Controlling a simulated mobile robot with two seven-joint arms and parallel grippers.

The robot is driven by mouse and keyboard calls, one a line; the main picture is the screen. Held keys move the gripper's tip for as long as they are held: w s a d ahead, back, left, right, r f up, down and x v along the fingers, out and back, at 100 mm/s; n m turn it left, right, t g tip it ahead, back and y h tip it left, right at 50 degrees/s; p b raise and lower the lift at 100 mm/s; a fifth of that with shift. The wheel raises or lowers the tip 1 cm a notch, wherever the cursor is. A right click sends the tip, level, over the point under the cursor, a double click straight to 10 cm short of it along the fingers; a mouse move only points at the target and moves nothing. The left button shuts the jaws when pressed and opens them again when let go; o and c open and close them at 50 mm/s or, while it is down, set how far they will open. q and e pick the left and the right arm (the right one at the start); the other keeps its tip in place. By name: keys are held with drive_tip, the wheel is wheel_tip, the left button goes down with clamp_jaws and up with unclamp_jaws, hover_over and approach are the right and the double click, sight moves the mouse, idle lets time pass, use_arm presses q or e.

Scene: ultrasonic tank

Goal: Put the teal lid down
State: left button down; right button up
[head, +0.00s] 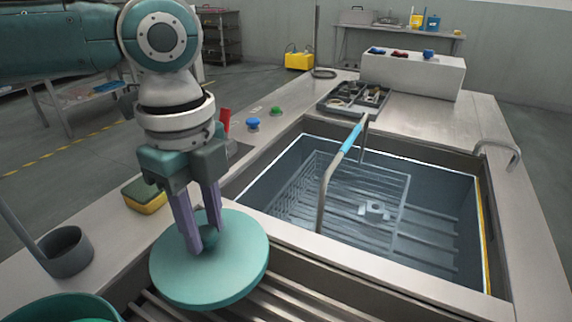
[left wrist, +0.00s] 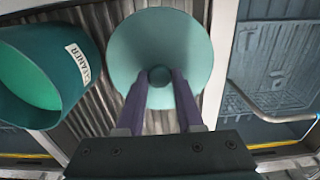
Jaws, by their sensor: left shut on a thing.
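The teal lid (head: 240,275) is a round disc with a small dark knob in its middle. My left gripper (head: 203,240) comes down from above and is shut on that knob. In the left wrist view the lid (left wrist: 160,35) lies beyond the two purple fingers of the left gripper (left wrist: 160,82), which close on the knob. The lid is roughly level over the slatted metal rack. I cannot tell whether it touches the slats. My right gripper is not in view.
A teal bucket (left wrist: 78,40) with a label stands left of the lid. The water tank (head: 440,230) holds a wire basket with a blue-gripped handle (head: 352,138). A sponge (head: 145,195) and a grey cup (head: 68,252) are on the left ledge. Slats (head: 290,300) show right of the lid.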

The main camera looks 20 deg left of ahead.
sight(205, 231)
use_arm(q)
drive_tip(key=shift+f, duration=0.1)
drive_tip(key=shift+f, duration=0.5)
drive_tip(key=c, duration=0.5)
unclamp_jaws()
drive_tip(key=shift+c, duration=0.2)
wheel_tip(205, 231, up, 13)
drive_tip(key=p, duration=0.1)
drive_tip(key=shift+r+p, duration=0.15)
drive_tip(key=shift+p, duration=0.25)
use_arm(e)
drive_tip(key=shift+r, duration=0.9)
